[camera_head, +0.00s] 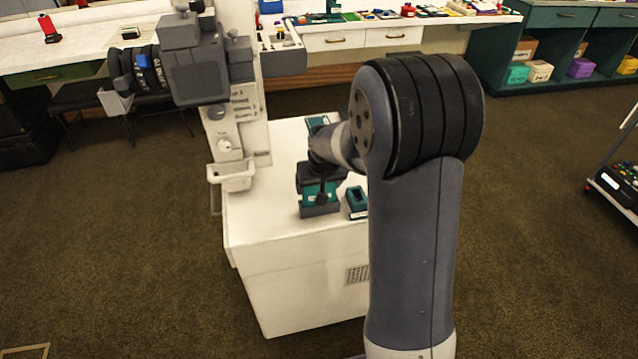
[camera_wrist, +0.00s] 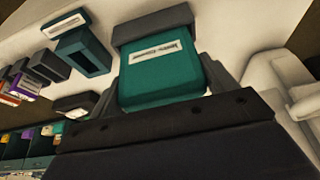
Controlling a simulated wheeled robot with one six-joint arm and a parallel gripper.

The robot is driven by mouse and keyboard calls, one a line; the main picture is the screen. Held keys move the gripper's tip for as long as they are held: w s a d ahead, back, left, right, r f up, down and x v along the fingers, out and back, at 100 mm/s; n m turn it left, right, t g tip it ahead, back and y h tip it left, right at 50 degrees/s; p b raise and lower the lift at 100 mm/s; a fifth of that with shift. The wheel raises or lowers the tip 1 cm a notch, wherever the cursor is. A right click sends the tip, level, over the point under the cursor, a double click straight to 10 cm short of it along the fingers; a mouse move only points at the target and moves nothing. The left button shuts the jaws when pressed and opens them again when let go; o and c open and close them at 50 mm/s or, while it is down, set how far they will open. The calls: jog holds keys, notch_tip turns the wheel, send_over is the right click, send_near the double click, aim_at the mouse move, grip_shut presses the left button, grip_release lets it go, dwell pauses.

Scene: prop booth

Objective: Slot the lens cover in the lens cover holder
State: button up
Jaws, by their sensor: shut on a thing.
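My gripper (camera_head: 322,172) reaches down over the white counter and is shut on a teal block with a white label, which I take as the lens cover (camera_wrist: 160,76). In the wrist view it sits between the grey fingers (camera_wrist: 165,85), with a dark grey piece along its far edge. In the head view the arm and gripper partly hide it. A teal box with a dark opening and a white label, which looks like the lens cover holder (camera_wrist: 84,52), stands apart beside it; it also shows in the head view (camera_head: 357,203). I cannot read the labels.
The white counter (camera_head: 270,237) has bare room at its front. A post with a camera-like device (camera_head: 197,70) rises at its left. Another teal item (camera_head: 317,122) lies behind my gripper. A small dark block (camera_wrist: 76,104) and several others show left in the wrist view.

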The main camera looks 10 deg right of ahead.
jog(key=shift+f, duration=0.1)
jog(key=o, duration=0.9)
jog(key=shift+o, duration=0.2)
jog(key=shift+r+p, duration=2.45)
jog(key=shift+r, duration=1.1)
jog(key=shift+f, duration=0.15)
jog(key=shift+f+b, duration=2.45)
jog(key=shift+f, duration=0.95)
jog(key=shift+s, duration=0.1)
